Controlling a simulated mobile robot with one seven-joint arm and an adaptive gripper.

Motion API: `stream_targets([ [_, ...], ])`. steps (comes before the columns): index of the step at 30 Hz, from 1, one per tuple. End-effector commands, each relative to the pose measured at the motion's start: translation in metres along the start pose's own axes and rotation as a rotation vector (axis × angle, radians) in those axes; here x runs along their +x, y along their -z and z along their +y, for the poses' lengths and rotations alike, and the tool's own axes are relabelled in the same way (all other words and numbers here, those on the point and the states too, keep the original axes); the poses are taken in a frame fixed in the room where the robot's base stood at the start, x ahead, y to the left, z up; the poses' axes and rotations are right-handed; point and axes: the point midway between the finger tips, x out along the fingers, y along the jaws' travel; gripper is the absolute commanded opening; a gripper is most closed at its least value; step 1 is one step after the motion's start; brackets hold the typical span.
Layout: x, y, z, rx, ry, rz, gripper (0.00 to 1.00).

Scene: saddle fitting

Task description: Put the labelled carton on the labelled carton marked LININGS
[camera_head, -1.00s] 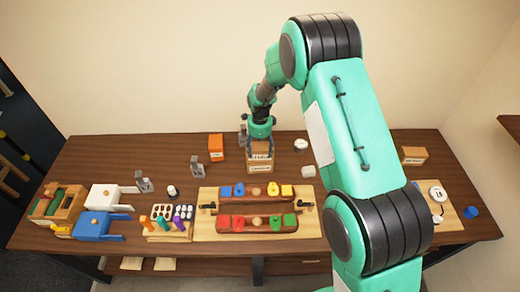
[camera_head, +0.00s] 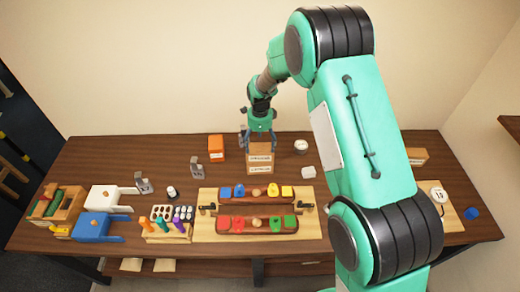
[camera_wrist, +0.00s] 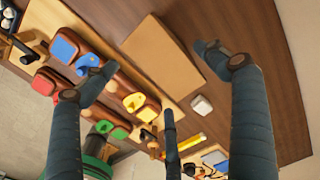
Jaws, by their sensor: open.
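Two labelled tan cartons stand one on the other at the back middle of the table. The upper carton (camera_head: 260,158) rests on the lower carton (camera_head: 262,170), with label faces to the front; the lettering is too small to read surely, so I cannot tell which one is marked LININGS. My gripper (camera_head: 258,137) is open just above the stack and holds nothing. In the wrist view the upper carton's plain top (camera_wrist: 163,57) lies beyond the spread fingers of my gripper (camera_wrist: 155,75), apart from them.
An orange box (camera_head: 216,147) and a grey metal piece (camera_head: 197,171) stand left of the stack. A white block (camera_head: 308,172) lies to its right. A board with wooden trays of coloured pieces (camera_head: 258,224) lies in front. Another carton (camera_head: 416,156) is partly behind my arm.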

Motion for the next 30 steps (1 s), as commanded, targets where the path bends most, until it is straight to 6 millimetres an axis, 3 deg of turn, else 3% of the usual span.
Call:
stream_targets([
  [6,-0.039,0.000,-0.001,0.000,0.003,-0.001,0.86],
  [13,-0.069,0.000,0.000,0.000,0.001,0.000,0.86],
  [20,-0.080,0.000,0.000,0.000,0.000,0.000,0.86],
  [30,-0.080,0.000,0.000,0.000,0.000,0.000,0.86],
])
